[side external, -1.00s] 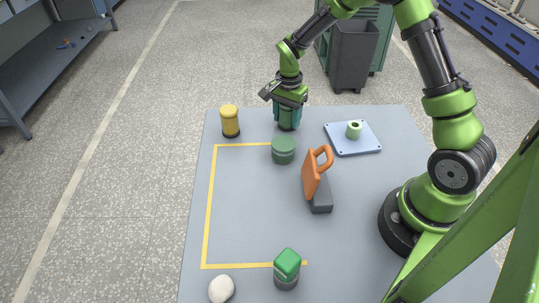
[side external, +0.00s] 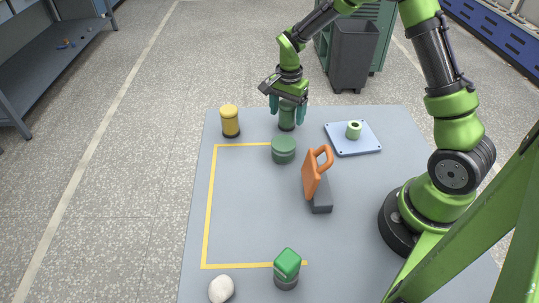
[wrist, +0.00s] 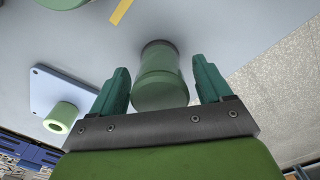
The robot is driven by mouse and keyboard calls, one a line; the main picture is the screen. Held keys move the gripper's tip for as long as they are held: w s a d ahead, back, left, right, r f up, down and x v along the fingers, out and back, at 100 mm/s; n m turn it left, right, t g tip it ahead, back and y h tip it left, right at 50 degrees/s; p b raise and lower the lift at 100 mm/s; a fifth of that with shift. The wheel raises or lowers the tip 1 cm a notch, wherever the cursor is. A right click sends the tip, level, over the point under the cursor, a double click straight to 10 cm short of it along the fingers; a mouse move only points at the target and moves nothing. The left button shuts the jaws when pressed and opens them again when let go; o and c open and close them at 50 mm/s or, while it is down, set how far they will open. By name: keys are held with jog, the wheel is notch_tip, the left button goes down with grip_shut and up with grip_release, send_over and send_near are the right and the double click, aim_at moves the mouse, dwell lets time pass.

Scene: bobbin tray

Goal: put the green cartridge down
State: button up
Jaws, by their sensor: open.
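The green cartridge (side external: 287,117) stands upright on the grey-blue mat near its far edge, with a dark base. In the wrist view the cartridge (wrist: 160,78) sits between the two teal fingers, with a visible gap on each side. My gripper (side external: 287,108) is open around it, pointing down; its fingers (wrist: 160,66) do not appear to touch the cartridge.
A yellow cartridge (side external: 230,120) stands to the left. A squat green cylinder (side external: 283,150) is just in front, and a pale blue plate (side external: 367,147) with a green ring is right. An orange handle (side external: 313,177) on a grey block stands nearer. The yellow-outlined area is mostly clear.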

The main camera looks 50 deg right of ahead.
notch_tip(320, 180, up, 10)
jog(key=shift+r, duration=0.15)
jog(key=s+a+r+n+t+y, duration=0.1)
jog(key=s+a+r+n+t, duration=0.2)
jog(key=s, duration=0.6)
jog(key=s+a+r+n+t+y, duration=0.1)
jog(key=s+a+r+n+t, duration=0.3)
jog(key=s+a+r+n, duration=0.3)
jog(key=s+r+n, duration=0.1)
jog(key=s+n, duration=0.1)
jog(key=s, duration=0.1)
jog(key=shift+s+r, duration=0.15)
